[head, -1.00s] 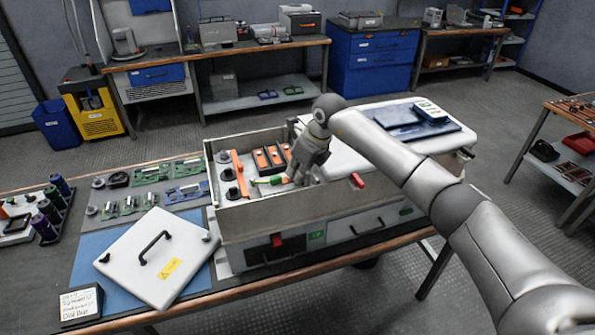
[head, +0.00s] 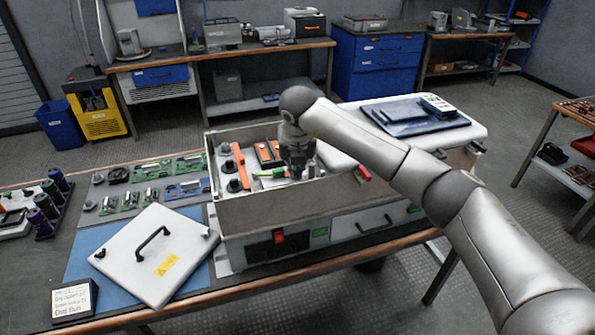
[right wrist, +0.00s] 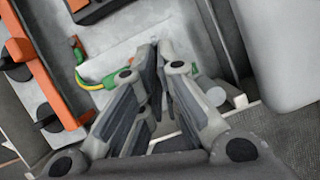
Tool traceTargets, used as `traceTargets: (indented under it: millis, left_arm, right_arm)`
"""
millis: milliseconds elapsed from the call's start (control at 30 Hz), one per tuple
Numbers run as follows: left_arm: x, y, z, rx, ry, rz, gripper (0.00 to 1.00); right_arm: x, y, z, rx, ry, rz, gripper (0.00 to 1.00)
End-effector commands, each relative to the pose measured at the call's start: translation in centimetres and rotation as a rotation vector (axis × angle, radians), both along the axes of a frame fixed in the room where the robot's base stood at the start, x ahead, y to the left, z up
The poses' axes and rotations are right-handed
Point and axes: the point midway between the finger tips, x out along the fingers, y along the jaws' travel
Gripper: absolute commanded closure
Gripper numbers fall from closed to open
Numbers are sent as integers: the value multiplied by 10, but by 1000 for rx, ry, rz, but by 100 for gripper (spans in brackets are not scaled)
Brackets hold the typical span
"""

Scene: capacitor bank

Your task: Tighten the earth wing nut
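The green-and-yellow earth lead (right wrist: 94,84) ends in a green sleeve (right wrist: 123,77) beside my right fingers in the right wrist view. In the head view the lead (head: 268,175) lies inside the open grey cabinet (head: 290,208). My right gripper (head: 297,174) points down into the cabinet at the right end of the lead. In the right wrist view its fingers (right wrist: 157,52) are close together with a narrow gap. I cannot see a wing nut; the fingers may hide it, and I cannot tell whether they hold anything. My left gripper is not in view.
An orange bar (head: 239,167) with black knobs and orange blocks (head: 267,153) stand left of my gripper. The cabinet's walls surround it closely. A white cover (head: 155,257) with a black handle lies on the blue mat (head: 88,262). Circuit boards (head: 183,165) lie left of the cabinet.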

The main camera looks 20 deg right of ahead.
Motion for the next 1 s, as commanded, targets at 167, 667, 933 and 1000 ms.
traceTargets:
  millis: [167, 667, 933, 1000]
  left_arm:
    - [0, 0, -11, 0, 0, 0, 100]
    - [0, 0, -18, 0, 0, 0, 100]
    - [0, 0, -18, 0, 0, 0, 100]
    - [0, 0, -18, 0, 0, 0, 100]
  right_arm:
    - [3, 2, 2, 1, -9, -107, 100]
    - [4, 4, 5, 2, -10, -213, 100]
    - [4, 4, 6, 3, -12, -213, 100]
    - [4, 4, 6, 3, -12, -213, 91]
